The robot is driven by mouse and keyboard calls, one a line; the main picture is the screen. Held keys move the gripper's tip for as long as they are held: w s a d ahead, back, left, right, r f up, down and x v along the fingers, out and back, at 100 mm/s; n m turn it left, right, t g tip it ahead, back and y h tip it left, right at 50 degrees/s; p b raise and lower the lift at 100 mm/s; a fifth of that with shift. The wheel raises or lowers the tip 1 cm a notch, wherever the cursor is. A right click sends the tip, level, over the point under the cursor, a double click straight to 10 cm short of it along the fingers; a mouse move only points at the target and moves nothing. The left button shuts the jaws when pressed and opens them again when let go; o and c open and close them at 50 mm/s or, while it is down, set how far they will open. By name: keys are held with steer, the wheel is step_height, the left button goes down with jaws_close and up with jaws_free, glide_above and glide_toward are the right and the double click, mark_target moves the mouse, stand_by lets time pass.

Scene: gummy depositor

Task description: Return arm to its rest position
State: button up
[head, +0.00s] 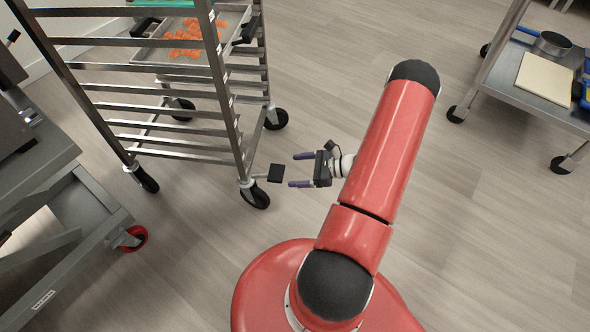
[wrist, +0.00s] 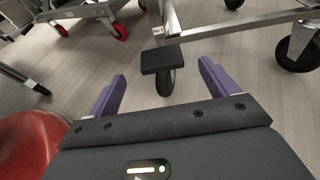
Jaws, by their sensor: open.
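My gripper (head: 301,170) is open and empty, with its two purple fingers pointing left toward the foot of the rolling rack in the head view. My red arm (head: 380,160) reaches up from my red base and bends back down to the gripper. In the wrist view, the two purple fingers (wrist: 160,88) stand wide apart, with nothing between them. Beyond the fingertips is a black caster brake pedal (wrist: 161,60) of the rack, apart from the fingers.
The metal rack (head: 222,90) stands at upper left, holding a tray (head: 150,54) of orange gummies. A grey wheeled cart (head: 80,215) is at left. A steel cart (head: 505,80) with a pan (head: 552,43) and a cutting board (head: 543,80) is at upper right. Floor at right is clear.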

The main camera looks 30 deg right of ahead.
stand_by(0.3)
steer(key=s+a+r+n+g+h+p, duration=0.15)
steer(key=a+r+n+g, duration=0.4)
steer(key=r, duration=0.65)
steer(key=a+r+n+g+h, duration=0.25)
steer(key=a+r+n, duration=0.55)
steer(key=r, duration=0.4)
steer(key=s+a+r+n+t+h+p, duration=0.1)
steer(key=s+a+r+n+t+h, duration=0.1)
steer(key=s+r+n, duration=0.4)
steer(key=s+a+r+n+t+h+p, duration=0.1)
steer(key=s+a+r+n+t+h, duration=0.1)
steer(key=s+r+n, duration=0.5)
step_height(320, 180, up, 5)
steer(key=a+h, duration=0.1)
steer(key=h, duration=0.1)
steer(key=shift+s+a+h, duration=0.25)
steer(key=shift+s+h, duration=0.15)
